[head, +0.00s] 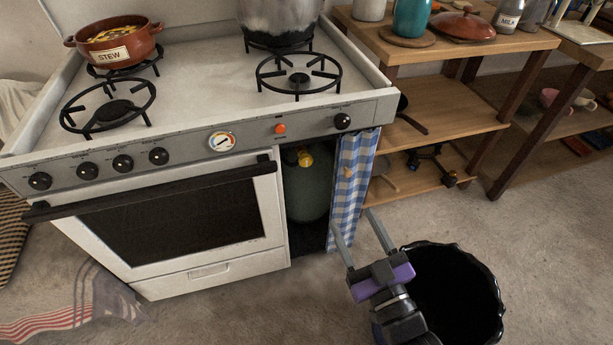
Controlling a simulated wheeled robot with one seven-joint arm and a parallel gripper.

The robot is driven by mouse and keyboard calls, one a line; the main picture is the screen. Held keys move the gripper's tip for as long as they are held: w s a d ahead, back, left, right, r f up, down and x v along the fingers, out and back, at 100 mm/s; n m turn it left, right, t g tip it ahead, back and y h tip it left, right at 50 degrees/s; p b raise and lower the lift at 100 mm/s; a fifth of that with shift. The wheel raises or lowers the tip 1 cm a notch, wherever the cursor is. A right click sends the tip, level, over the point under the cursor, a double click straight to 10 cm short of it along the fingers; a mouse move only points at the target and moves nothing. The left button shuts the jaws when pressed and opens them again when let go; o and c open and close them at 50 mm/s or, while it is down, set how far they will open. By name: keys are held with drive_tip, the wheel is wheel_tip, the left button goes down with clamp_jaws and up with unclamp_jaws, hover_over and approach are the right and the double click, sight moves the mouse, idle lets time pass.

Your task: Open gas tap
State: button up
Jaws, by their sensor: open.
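A dark green gas bottle (307,192) stands in the open bay at the right end of the white stove (205,270). A yellow tap (305,158) sits on its top, partly in shadow under the stove's control panel. A blue and white checked curtain (352,185) hangs at the right side of the bay. My gripper (359,234) is open and empty, its fingers pointing up toward the curtain's lower end. It is below and to the right of the tap, apart from it. I cannot tell the tap's setting.
The oven handle (150,185) juts out left of the bay. A black bin (455,290) stands right beside my arm. Wooden shelves (490,110) stand to the right. A stew pot (113,42) and a large metal pot (279,18) sit on the stove.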

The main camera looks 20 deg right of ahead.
drive_tip(key=b, duration=0.8)
approach(307, 164)
wheel_tip(307, 164, up, 6)
drive_tip(key=a, duration=0.1)
drive_tip(key=shift+n+g+h, duration=0.4)
drive_tip(key=shift+g+h, duration=0.1)
drive_tip(key=shift+g, duration=0.2)
drive_tip(key=w+f, duration=0.1)
drive_tip(key=w, duration=0.2)
drive_tip(key=w+f+b, duration=0.1)
drive_tip(key=w+f, duration=0.1)
drive_tip(key=w, duration=0.2)
drive_tip(key=w+f, duration=0.1)
drive_tip(key=w, duration=0.2)
drive_tip(key=shift+w+d+f+b, duration=0.25)
drive_tip(key=shift+d+f+b, duration=0.05)
drive_tip(key=shift+f+b, duration=0.05)
clamp_jaws()
